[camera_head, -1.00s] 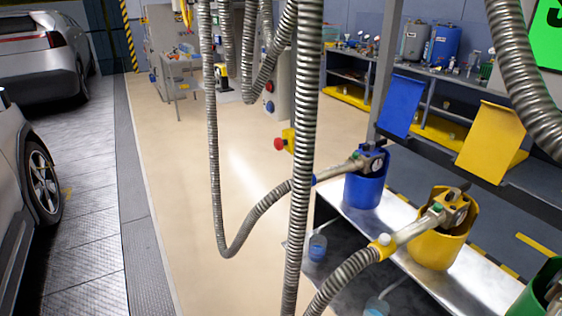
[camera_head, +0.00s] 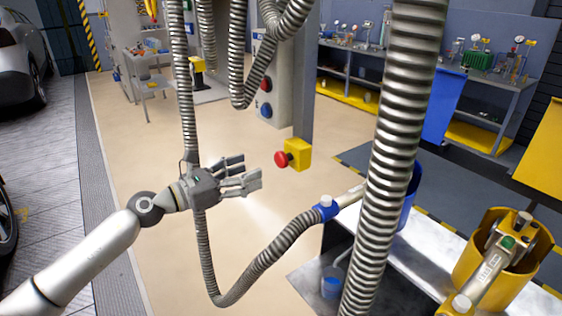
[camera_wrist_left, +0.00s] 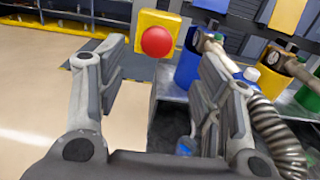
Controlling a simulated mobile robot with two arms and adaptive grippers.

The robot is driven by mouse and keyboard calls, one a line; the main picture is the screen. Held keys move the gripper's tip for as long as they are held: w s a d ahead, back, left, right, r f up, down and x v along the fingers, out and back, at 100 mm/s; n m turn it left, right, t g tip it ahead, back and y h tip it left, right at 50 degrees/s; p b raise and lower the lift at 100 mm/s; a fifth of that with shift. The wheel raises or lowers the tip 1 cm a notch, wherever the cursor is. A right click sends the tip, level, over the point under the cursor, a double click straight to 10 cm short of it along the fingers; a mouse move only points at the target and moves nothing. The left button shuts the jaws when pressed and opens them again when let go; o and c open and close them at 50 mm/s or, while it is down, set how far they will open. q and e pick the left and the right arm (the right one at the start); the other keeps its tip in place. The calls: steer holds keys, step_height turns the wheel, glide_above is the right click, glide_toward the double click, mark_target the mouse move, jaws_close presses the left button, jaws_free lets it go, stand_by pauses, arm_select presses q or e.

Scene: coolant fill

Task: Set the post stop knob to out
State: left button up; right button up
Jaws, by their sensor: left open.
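The post stop knob (camera_head: 281,159) is a red round button on a yellow box (camera_head: 299,153), mounted on the grey post in the head view. In the left wrist view the red knob (camera_wrist_left: 157,42) sits on its yellow box (camera_wrist_left: 146,22), ahead of and between the spread fingers, toward the top. My left gripper (camera_head: 246,174) is open and empty, left of the knob and apart from it. Its open fingers (camera_wrist_left: 160,85) also show in the left wrist view. Whether the knob is in or out cannot be told. My right gripper is not in view.
Grey ribbed hoses (camera_head: 398,130) hang in front; one (camera_head: 186,100) passes close by my left gripper. A metal bench (camera_head: 425,255) with a yellow holder (camera_head: 470,262) and nozzle stands at right. A grey cabinet with red and blue knobs (camera_head: 266,111) stands behind. The floor left of the post is clear.

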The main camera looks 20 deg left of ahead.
mark_target(277, 160)
arm_select(q)
steer(key=p+x, duration=0.3)
steer(key=x, duration=0.6)
steer(key=shift+w+r, duration=0.1)
steer(key=shift+w, duration=0.1)
steer(key=shift+w+d+p, duration=0.35)
steer(key=shift+w+d, duration=0.05)
steer(key=shift+w, duration=0.2)
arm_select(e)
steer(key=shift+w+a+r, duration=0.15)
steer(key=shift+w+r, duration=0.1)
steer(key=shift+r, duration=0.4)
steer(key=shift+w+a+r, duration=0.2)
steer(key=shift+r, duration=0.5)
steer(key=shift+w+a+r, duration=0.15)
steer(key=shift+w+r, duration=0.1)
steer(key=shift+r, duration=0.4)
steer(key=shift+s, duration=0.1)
